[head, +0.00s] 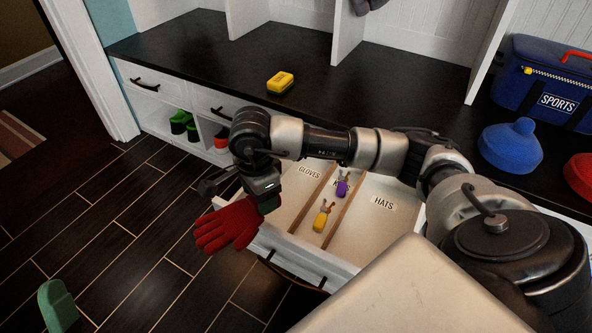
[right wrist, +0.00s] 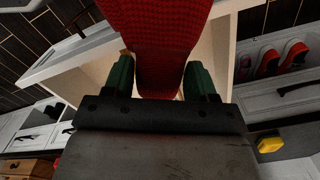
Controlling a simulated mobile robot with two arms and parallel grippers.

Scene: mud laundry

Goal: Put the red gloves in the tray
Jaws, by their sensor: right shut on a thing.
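My right gripper (head: 268,203) is shut on a red glove (head: 226,226). Its fingers point left in the head view, beyond the drawer's front left corner. In the right wrist view the red knit (right wrist: 165,40) lies between the two green fingers. The pulled-out white drawer tray (head: 318,240) is below and to the right of the glove, with wooden dividers. Its left compartment is labelled GLOVES (head: 310,172) and its right one HATS (head: 383,203). The GLOVES compartment is partly hidden by my arm. I cannot tell the glove's height above the drawer. My left gripper is out of view.
Yellow (head: 321,221) and purple (head: 342,188) tagged items lie in the middle compartment. The dark bench holds a yellow block (head: 280,83), a blue hat (head: 510,146) and a blue SPORTS bag (head: 556,90). A green object (head: 57,305) is at lower left, by open floor.

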